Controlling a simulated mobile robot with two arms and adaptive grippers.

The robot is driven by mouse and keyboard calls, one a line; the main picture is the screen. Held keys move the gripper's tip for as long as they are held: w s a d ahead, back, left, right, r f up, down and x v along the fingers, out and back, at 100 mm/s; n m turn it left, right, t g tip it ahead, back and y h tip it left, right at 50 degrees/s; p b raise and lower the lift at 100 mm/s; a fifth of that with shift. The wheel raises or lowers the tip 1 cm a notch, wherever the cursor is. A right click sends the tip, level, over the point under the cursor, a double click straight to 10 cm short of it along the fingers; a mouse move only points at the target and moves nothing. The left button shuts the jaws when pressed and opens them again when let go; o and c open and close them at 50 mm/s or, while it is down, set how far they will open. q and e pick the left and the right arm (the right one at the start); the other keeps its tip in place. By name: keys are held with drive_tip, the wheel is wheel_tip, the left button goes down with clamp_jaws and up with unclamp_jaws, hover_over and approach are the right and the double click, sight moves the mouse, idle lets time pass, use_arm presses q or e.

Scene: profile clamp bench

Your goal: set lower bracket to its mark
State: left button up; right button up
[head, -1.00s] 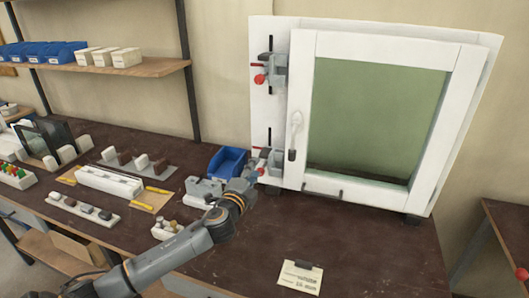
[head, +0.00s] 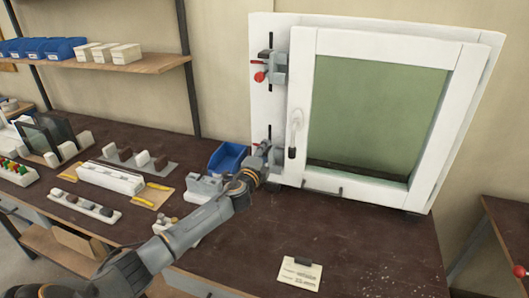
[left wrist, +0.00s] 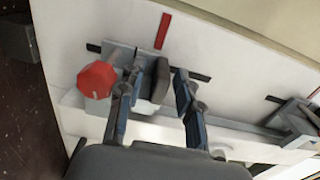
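The lower bracket (head: 275,158) is a grey clamp on the slotted white rail left of the framed door. My left gripper (head: 261,162) is at it and hides much of it in the head view. In the left wrist view the lower bracket (left wrist: 118,56) shows its red knob (left wrist: 97,80) and dark curved pad (left wrist: 160,79). The left gripper (left wrist: 158,78) is open there, one finger on each side of the pad, with a small gap at the right finger. A red mark (left wrist: 163,31) lies beside the slot, about level with the pad. My right gripper is out of view.
The upper bracket (head: 277,70) with its red knob sits higher on the rail. A white handle (head: 296,122) is on the door frame. A blue bin (head: 228,158) and grey-white blocks stand left of the arm. The bench front is clear except for a label card (head: 300,274).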

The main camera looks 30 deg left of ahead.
use_arm(q)
clamp_jaws()
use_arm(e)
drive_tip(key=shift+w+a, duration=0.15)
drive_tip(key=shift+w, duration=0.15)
use_arm(q)
wheel_tip(320, 180, up, 3)
drive_tip(key=shift+f+p, duration=0.15)
drive_tip(key=shift+p, duration=0.9)
drive_tip(key=shift+f, duration=0.1)
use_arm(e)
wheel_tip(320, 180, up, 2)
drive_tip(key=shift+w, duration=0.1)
use_arm(q)
drive_tip(key=shift+o, duration=0.8)
unclamp_jaws()
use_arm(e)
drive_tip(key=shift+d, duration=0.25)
use_arm(q)
drive_tip(key=shift+f, duration=0.1)
drive_tip(key=v, duration=1.2)
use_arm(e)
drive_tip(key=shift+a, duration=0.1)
